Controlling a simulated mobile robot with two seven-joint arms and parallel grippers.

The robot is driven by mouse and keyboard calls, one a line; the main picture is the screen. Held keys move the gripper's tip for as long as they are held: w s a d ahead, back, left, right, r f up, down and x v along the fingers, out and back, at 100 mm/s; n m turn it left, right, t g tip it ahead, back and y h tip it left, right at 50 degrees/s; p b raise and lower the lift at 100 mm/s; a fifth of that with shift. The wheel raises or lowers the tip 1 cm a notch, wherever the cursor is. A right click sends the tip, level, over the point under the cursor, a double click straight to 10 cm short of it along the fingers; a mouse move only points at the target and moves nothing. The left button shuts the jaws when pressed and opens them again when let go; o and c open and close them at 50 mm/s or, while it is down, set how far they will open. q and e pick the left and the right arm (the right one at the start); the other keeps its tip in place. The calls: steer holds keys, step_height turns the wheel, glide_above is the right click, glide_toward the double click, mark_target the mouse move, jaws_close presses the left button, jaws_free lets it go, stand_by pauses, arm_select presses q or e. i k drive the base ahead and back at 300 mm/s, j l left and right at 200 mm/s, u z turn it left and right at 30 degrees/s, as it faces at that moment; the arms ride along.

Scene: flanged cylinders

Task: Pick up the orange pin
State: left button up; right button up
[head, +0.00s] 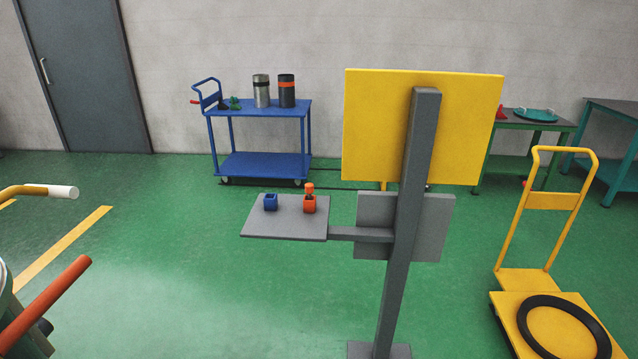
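An orange pin (309,188) stands upright in an orange block (309,206) on a small grey shelf (260,229). Its orange head shows above a short dark section; its lower end is hidden in the block. A blue block (270,202) sits to its left on the same shelf, with no pin visible in it. Neither of my grippers is in view.
A grey post (402,240) with a yellow panel (465,130) carries the shelf. A blue cart (265,165) with two cylinders stands behind by the wall. A yellow trolley (535,280) with a black ring is at right. Green floor is free in front of the shelf.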

mark_target(309, 186)
steer(key=i+l+u, duration=0.1)
steer(key=i+l, duration=1.2)
steer(key=i, duration=0.15)
